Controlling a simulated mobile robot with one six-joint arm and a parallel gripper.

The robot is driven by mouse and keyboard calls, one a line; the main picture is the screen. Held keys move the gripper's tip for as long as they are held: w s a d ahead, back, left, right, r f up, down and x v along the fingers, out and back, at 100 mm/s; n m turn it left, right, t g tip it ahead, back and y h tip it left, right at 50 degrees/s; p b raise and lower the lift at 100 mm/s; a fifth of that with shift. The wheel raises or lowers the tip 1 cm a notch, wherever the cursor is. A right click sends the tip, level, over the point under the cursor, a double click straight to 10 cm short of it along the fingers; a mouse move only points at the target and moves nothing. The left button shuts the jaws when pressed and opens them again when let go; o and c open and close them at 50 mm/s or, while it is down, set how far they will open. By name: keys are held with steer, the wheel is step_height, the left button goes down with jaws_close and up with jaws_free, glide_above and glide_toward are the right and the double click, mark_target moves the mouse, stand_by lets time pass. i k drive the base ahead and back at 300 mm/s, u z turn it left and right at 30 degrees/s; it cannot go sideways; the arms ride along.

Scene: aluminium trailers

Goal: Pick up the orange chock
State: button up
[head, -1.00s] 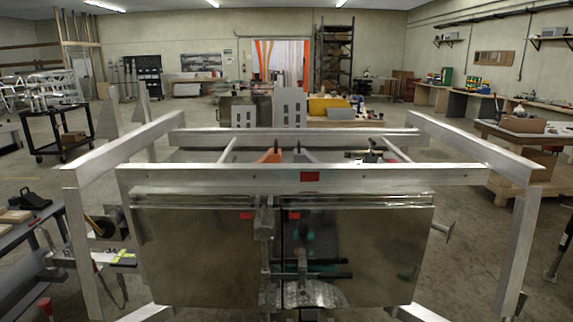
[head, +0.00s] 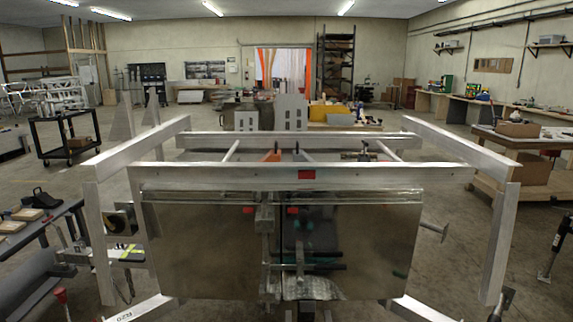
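A small orange piece (head: 271,156) shows inside the aluminium trailer frame (head: 225,172), just behind its front rail. It is partly hidden by that rail, and I cannot tell for certain whether it is the orange chock. No other clear orange chock shows on the floor or benches. My gripper is not in view.
The trailer's shiny panels (head: 205,250) stand directly ahead. A low bench (head: 40,238) with a black item on it is at the left. A black cart (head: 66,135) stands further back left. A wooden workbench (head: 520,150) is at the right.

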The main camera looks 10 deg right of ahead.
mark_target(275, 155)
steer(key=u, duration=0.15)
steer(key=i, duration=0.55)
steer(key=z, duration=0.1)
steer(key=k, duration=0.7)
steer(key=u, duration=0.45)
steer(key=i, duration=1.2)
steer(key=u, duration=0.4)
